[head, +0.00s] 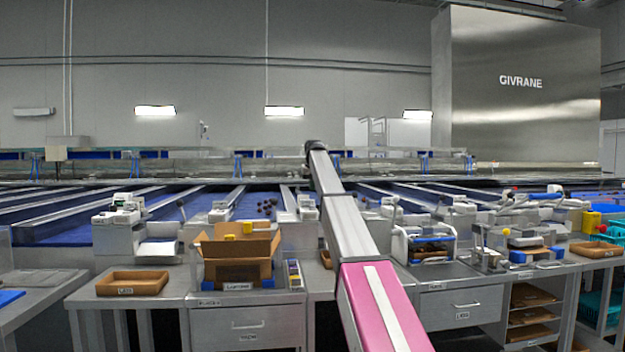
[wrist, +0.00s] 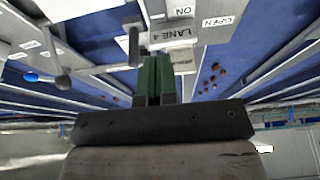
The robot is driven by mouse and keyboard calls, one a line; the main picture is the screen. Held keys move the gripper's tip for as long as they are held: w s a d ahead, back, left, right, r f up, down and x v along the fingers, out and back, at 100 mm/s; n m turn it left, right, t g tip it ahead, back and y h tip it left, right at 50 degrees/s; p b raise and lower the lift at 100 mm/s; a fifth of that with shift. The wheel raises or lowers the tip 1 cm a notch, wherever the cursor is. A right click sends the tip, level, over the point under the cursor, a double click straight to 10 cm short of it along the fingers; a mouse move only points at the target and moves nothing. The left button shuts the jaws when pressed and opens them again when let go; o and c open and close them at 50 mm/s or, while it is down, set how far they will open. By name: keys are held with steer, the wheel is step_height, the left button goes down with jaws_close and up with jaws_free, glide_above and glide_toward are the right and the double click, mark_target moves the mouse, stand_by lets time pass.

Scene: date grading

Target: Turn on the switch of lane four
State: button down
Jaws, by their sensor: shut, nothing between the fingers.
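In the wrist view a pale switch box carries a white LANE 4 label (wrist: 171,36) and an ON label (wrist: 184,11) near the top edge. A grey upright lever (wrist: 133,46) stands just left of the labels; whether it is the switch's handle is unclear. My gripper (wrist: 157,60) is shut and empty, its dark green fingers just below the LANE 4 label and right of the lever's lower end. Whether they touch is unclear. In the head view my arm reaches across the bench towards the lanes, and the gripper and switch cannot be made out.
Dates (wrist: 211,74) lie on a blue lane. In the head view an open cardboard box (head: 238,247) and a wooden tray (head: 132,283) stand left of my arm.

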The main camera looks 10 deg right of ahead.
mark_target(311, 205)
steer(key=x, duration=0.7)
steer(key=shift+s+f, duration=0.1)
steer(key=shift+s, duration=0.3)
